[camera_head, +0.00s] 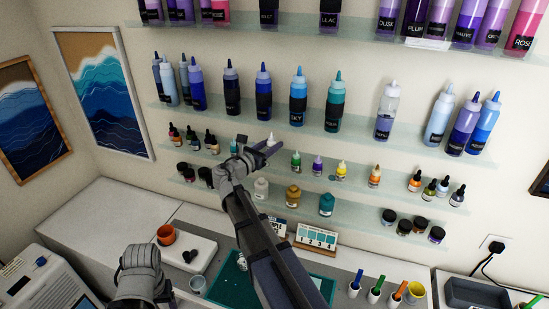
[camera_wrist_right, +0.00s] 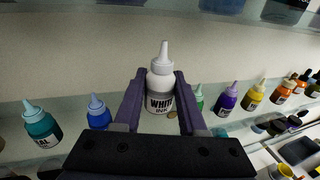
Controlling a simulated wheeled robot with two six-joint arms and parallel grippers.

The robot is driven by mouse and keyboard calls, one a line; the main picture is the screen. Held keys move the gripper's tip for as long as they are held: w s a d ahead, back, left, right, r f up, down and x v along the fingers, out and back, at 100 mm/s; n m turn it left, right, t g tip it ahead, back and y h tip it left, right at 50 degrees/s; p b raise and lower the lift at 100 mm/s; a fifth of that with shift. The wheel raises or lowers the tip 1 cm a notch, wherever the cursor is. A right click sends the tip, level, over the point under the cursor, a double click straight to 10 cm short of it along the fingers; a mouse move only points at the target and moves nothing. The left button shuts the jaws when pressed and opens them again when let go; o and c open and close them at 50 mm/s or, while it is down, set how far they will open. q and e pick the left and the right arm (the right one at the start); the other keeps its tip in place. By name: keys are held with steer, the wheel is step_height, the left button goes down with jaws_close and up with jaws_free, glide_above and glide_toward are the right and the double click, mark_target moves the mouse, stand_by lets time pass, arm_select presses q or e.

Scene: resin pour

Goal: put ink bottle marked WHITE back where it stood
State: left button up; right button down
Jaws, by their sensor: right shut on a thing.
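The white ink bottle (camera_wrist_right: 160,92), labelled WHITE INK, is upright between the two fingers of my right gripper (camera_wrist_right: 160,100) in the right wrist view. In the head view my right gripper (camera_head: 262,146) is at the small-ink shelf (camera_head: 330,181), left of the green ink bottle (camera_head: 296,162), and hides most of the white bottle. Only its white tip (camera_head: 270,137) shows there. I cannot tell whether its base touches the shelf. My left gripper (camera_head: 140,258) is low at the left, above the counter; its jaws are not clear.
In the wrist view, a blue bottle (camera_wrist_right: 97,113) and a teal bottle (camera_wrist_right: 41,124) stand left of the white one; green (camera_wrist_right: 199,98) and purple (camera_wrist_right: 228,98) bottles stand close on its right. A shelf of taller bottles (camera_head: 263,92) is above. Jars (camera_head: 292,194) stand on the shelf below.

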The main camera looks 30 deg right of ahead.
mark_target(275, 165)
steer(key=shift+w+d+f+b, duration=0.45)
steer(key=shift+d+f+b, duration=0.1)
steer(key=shift+f+b, duration=0.1)
steer(key=shift+w+d+f+b, duration=0.45)
steer(key=shift+d+f+b, duration=0.05)
steer(key=shift+f+b, duration=0.4)
steer(key=shift+f, duration=0.05)
steer(key=shift+f, duration=0.1)
step_height(275, 165, down, 4)
steer(key=b, duration=0.4)
steer(key=shift+w+d, duration=0.1)
